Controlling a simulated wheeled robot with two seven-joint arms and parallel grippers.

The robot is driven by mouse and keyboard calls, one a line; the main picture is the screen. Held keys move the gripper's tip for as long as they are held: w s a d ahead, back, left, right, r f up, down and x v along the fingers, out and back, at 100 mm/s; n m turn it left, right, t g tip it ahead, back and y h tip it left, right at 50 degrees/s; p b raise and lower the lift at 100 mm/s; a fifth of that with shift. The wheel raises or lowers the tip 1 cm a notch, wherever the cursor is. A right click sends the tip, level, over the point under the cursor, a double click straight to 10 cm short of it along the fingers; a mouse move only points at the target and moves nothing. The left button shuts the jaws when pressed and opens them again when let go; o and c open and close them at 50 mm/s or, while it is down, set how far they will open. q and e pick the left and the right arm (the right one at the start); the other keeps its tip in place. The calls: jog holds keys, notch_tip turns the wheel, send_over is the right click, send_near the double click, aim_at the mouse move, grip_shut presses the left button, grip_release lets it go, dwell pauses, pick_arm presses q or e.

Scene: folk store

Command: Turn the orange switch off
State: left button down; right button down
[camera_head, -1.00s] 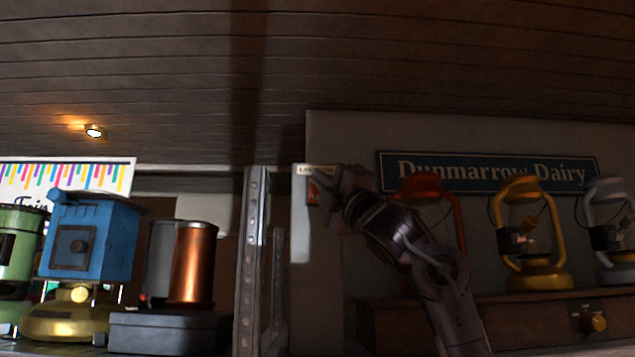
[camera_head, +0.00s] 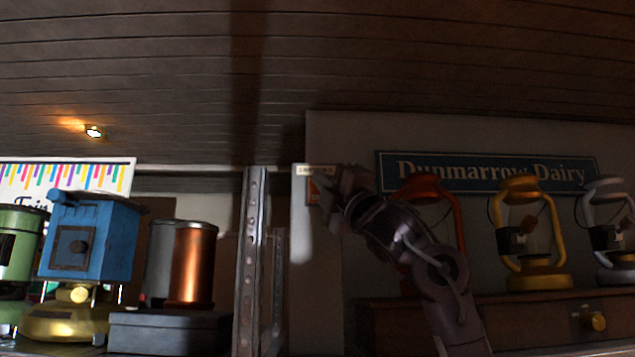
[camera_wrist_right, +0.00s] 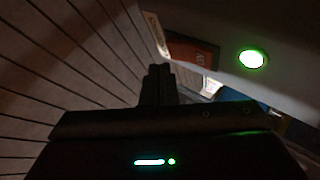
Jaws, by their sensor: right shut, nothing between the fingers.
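The orange switch (camera_head: 313,191) is a small orange plate on the pale wall post, under a small label. In the head view my right gripper (camera_head: 325,188) is right in front of it and hides most of it. In the right wrist view the orange switch (camera_wrist_right: 202,55) shows just beyond the shut fingertips (camera_wrist_right: 158,72), with dark markings on it. The fingers are together with nothing between them. I cannot tell whether they touch the switch. My left gripper is not in view.
A metal shelf upright (camera_head: 250,262) stands left of the post. Red, yellow (camera_head: 538,235) and grey lanterns stand on a wooden cabinet at right. A round green-lit light (camera_wrist_right: 252,58) is near the switch.

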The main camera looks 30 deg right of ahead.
jog(key=shift+w, duration=0.1)
dwell(0.3)
jog(key=shift+w+d+r, duration=0.1)
jog(key=shift+w+d, duration=0.1)
jog(key=shift+w, duration=0.05)
jog(key=shift+w+d, duration=0.2)
jog(key=shift+w, duration=0.1)
dwell(0.9)
jog(key=shift+s+a+b, duration=0.3)
jog(key=shift+s+a, duration=0.1)
jog(key=shift+s, duration=0.35)
jog(key=shift+s+a+f+b, duration=0.2)
jog(key=shift+s+a+b, duration=0.45)
jog(key=shift+s, duration=0.4)
jog(key=shift+s+a+f+b, duration=0.15)
jog(key=shift+s+a+b, duration=0.25)
jog(key=shift+s+a, duration=0.5)
jog(key=shift+s+d+f, duration=0.1)
jog(key=shift+d, duration=0.15)
